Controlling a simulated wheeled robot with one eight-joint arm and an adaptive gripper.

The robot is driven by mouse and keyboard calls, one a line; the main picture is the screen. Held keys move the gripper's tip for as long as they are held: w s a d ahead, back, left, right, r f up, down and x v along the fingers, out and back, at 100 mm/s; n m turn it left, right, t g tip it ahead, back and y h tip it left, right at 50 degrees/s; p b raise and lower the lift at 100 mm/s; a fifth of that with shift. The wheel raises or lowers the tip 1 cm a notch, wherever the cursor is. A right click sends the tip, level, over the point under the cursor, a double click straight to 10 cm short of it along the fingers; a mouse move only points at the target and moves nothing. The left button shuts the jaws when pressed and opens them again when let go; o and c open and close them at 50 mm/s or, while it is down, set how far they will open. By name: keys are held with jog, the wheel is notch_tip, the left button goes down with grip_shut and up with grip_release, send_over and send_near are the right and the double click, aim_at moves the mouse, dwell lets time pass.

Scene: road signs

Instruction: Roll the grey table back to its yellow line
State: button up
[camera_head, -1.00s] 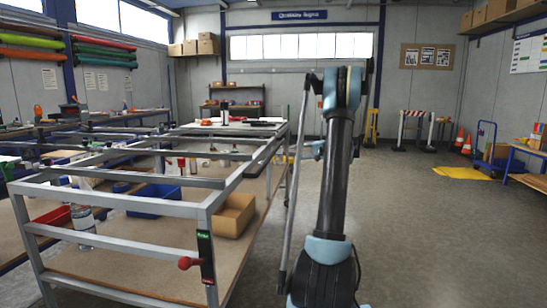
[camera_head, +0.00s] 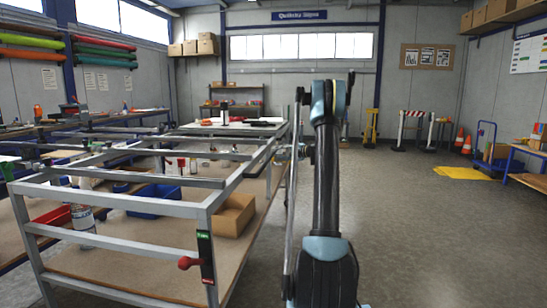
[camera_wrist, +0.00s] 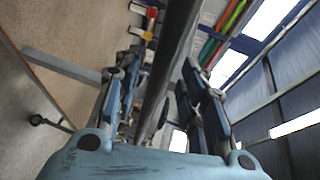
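The grey table (camera_head: 120,199) is an open metal frame with a brown lower shelf (camera_head: 130,272), filling the left of the head view. A red-knobbed lever (camera_head: 189,263) sits on its near right leg, beside a green-and-red label. My gripper (camera_head: 303,151) is at the table's right side, partly hidden by my arm in the head view. In the wrist view my gripper (camera_wrist: 163,85) has its fingers apart on either side of a grey bar (camera_wrist: 167,62). Whether a finger touches the bar is unclear. I cannot make out a yellow line on the floor.
A blue bin (camera_head: 153,199), a cardboard box (camera_head: 233,215) and a bottle (camera_head: 83,218) stand on the lower shelf. Floor to the right is clear up to a yellow floor patch (camera_head: 463,173), a blue trolley (camera_head: 485,150) and traffic cones (camera_head: 466,144).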

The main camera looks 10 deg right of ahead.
jog(key=shift+x, duration=2.15)
